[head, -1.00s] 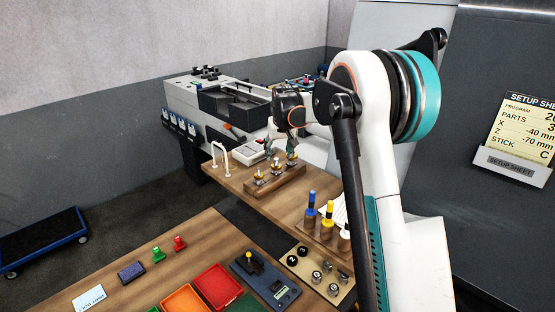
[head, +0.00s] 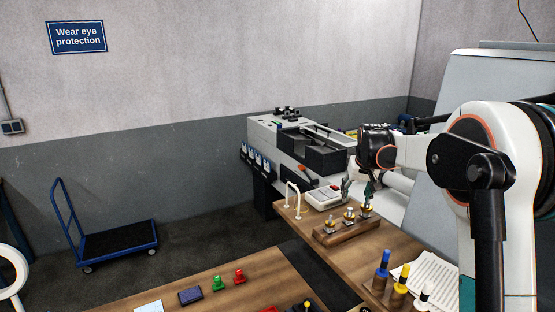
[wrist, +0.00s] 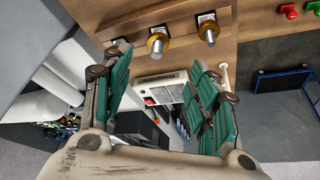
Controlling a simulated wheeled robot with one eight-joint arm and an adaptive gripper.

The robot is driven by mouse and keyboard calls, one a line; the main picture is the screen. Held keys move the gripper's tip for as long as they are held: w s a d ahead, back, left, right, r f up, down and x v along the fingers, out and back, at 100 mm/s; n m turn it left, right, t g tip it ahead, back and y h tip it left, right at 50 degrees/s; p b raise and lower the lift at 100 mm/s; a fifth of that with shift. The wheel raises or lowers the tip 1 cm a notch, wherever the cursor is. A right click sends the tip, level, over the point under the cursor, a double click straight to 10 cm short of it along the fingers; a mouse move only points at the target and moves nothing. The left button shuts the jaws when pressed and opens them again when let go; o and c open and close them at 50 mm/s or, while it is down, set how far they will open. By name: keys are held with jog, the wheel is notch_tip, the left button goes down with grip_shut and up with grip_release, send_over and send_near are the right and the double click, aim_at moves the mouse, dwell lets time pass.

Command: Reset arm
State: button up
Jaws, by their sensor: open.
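My gripper (head: 356,190) is open and empty, hanging at the far end of the wooden bench by the wooden block (head: 346,231) with brass-collared pieces. In the wrist view its two green-padded fingers (wrist: 160,92) are spread wide, with nothing between the pads. A brass-collared piece (wrist: 157,42) on the block shows beyond the fingers, apart from them. My arm reaches in from the right side of the head view.
A grey machine (head: 300,140) stands behind the bench, with a white keypad box (head: 325,197) and a white hoop (head: 292,197) in front. Blue, yellow and white-topped pegs (head: 400,287) stand nearer. A blue trolley (head: 118,240) is on the floor at left.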

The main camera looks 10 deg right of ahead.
jog(key=s+a+f+b, duration=0.2)
jog(key=s+a+b, duration=0.25)
jog(key=s, duration=0.35)
jog(key=s+a+f+n+t+b, duration=0.1)
jog(key=s+a+f+b, duration=0.15)
jog(key=s+b, duration=0.35)
jog(key=s+a+f+b, duration=0.1)
jog(key=s+a+b, duration=0.25)
jog(key=s, duration=0.55)
jog(key=s+a+f+b, duration=0.2)
jog(key=s+f+b, duration=0.3)
jog(key=s+f, duration=0.4)
jog(key=s+a+f+n+t+b, duration=0.1)
jog(key=s+a+f+b, duration=0.2)
jog(key=s+f+b, duration=0.3)
jog(key=s+f, duration=0.4)
jog(key=s, duration=0.1)
jog(key=shift+f+t+y+b, duration=0.25)
jog(key=shift+t+y+b, duration=0.05)
jog(key=shift+y, duration=0.1)
